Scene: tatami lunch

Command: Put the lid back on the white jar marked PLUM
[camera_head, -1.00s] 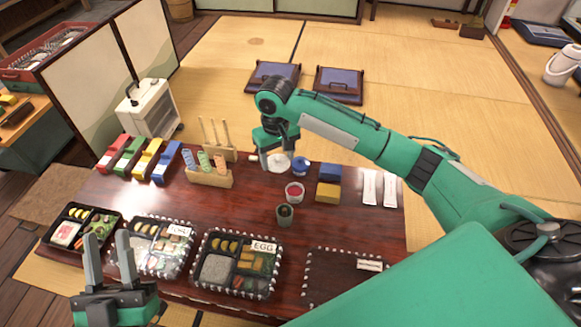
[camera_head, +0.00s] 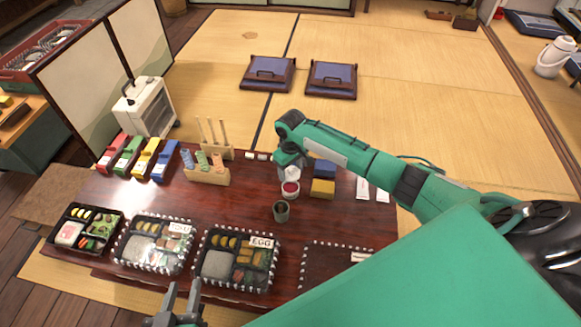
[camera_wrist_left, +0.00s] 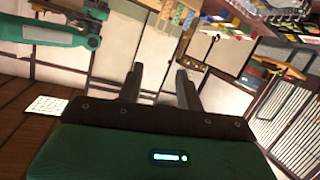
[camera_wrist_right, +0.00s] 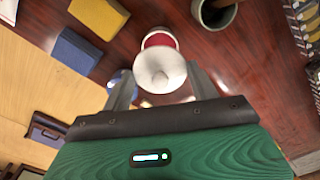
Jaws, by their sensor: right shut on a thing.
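The white jar (camera_head: 290,190) stands open on the table, with red contents inside; its mark cannot be read. It also shows in the right wrist view (camera_wrist_right: 158,39). My right gripper (camera_wrist_right: 163,90) is shut on the round white lid (camera_wrist_right: 160,72), which has a knob on top. The lid is just behind the jar in the head view and partly overlaps it in the right wrist view; its height above the table is unclear. My left gripper (camera_head: 183,293) is open and empty, at the near edge of the table.
A blue block (camera_head: 325,168) and a yellow block (camera_head: 323,188) stand right of the jar. A dark cup (camera_head: 281,211) is in front. A blue-rimmed jar (camera_wrist_right: 120,80) is partly hidden by my right finger. Filled lunch boxes (camera_head: 237,261) line the near side.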

